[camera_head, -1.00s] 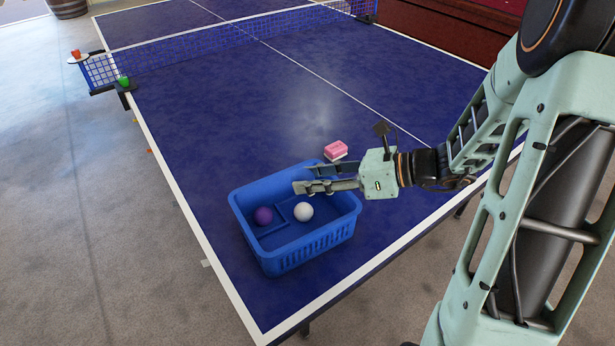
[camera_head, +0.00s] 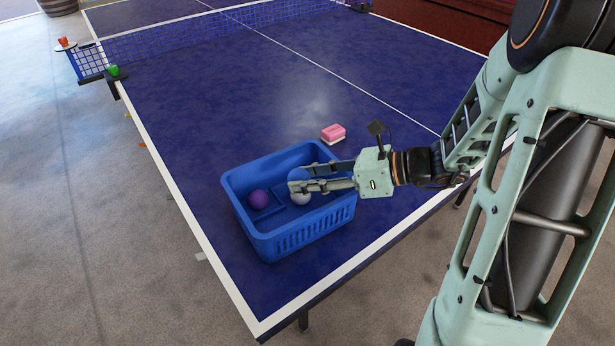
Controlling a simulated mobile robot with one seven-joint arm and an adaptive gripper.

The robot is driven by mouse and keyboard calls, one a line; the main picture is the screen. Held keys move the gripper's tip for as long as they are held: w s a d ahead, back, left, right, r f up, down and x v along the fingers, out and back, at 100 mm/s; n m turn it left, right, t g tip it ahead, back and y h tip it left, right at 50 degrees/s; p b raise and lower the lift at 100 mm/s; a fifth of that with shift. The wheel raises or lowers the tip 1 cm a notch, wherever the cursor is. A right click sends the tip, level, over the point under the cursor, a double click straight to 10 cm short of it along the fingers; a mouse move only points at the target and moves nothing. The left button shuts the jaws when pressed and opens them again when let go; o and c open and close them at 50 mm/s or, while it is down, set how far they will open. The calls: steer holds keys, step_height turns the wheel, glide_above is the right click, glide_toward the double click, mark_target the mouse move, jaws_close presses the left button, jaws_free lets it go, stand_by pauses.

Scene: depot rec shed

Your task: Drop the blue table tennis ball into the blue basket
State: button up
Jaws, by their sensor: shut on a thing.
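The blue basket (camera_head: 305,238) stands on the near end of the blue table. A purple ball (camera_head: 258,199) and a white ball (camera_head: 300,198) lie inside it. My gripper (camera_head: 300,180) reaches in from the right, its fingers above the basket's opening and in front of part of the white ball. A rounded blue shape, the blue table tennis ball (camera_head: 298,173), shows at the fingertips, and the gripper is shut on it. The ball is partly hidden by the fingers and hard to tell from the blue behind it.
A pink and white block (camera_head: 333,133) lies on the table (camera_head: 230,110) just behind the basket. The net (camera_head: 190,40) crosses the table farther back. A green thing (camera_head: 113,71) is at the net's left end.

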steer(key=o, duration=1)
steer(key=shift+d, duration=0.1)
steer(key=v, duration=1.1)
steer(key=shift+s+d+r, duration=0.1)
steer(key=shift+d+r, duration=0.1)
steer(key=shift+d, duration=0.15)
